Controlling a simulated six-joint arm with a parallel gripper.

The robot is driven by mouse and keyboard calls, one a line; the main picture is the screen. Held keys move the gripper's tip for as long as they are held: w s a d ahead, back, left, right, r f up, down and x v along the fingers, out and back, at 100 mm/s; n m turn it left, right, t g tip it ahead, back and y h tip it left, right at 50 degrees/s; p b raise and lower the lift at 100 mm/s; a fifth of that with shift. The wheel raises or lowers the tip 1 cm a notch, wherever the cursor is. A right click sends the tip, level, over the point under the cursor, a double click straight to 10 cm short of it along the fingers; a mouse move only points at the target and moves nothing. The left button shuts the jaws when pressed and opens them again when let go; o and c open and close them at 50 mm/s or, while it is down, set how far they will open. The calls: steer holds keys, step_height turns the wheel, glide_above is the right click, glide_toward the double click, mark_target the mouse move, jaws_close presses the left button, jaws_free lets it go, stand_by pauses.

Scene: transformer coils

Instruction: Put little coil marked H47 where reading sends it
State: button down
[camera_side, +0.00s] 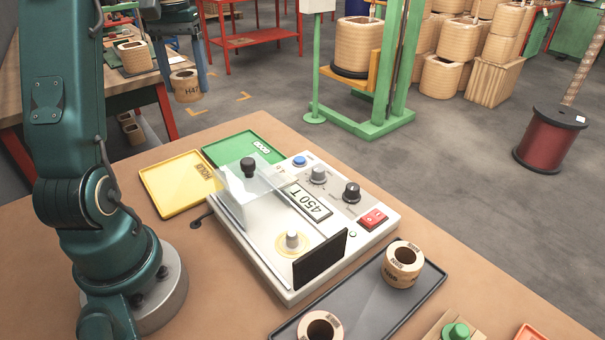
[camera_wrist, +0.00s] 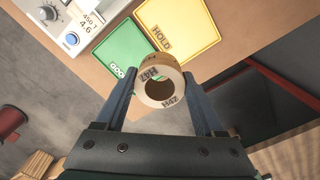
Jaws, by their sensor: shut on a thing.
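The little coil (camera_side: 186,86) is a tan ring, and "H47" reads on its side. My gripper (camera_side: 184,62) is shut on it and holds it up in the air; the wrist view shows the coil (camera_wrist: 176,70) between both fingers. The tester (camera_side: 268,250) stands on the table, with its clear lid tilted up and an empty post (camera_side: 291,241). Its display (camera_side: 310,204) reads "450 T"; a second line in the wrist view (camera_wrist: 85,28) looks like "4.6". A yellow tray (camera_side: 176,184) marked HOLD and a green tray (camera_side: 243,149) marked GOOD lie empty behind the tester.
A dark tray (camera_side: 352,302) in front of the tester holds two coils, one upright (camera_side: 403,265) and one partly cut off (camera_side: 320,328). A wooden block with a green knob (camera_side: 455,332) and an orange-red item (camera_side: 530,333) sit at the near edge. Bare table surrounds the trays.

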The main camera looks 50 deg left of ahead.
steer(key=shift+s+a+f+n, duration=0.1)
steer(key=shift+s+a+n, duration=0.2)
steer(key=shift+s+a, duration=0.35)
steer(key=w+d+f, duration=0.2)
steer(key=w+f, duration=0.1)
steer(key=f, duration=0.1)
steer(key=w+d+f, duration=0.2)
steer(key=w+f, duration=0.2)
steer(key=w+d+f, duration=0.2)
steer(key=w+f, duration=0.1)
steer(key=f, duration=0.2)
steer(key=shift+w, duration=0.3)
steer(key=shift+f, duration=2)
steer(key=shift+f, duration=0.1)
jaws_free()
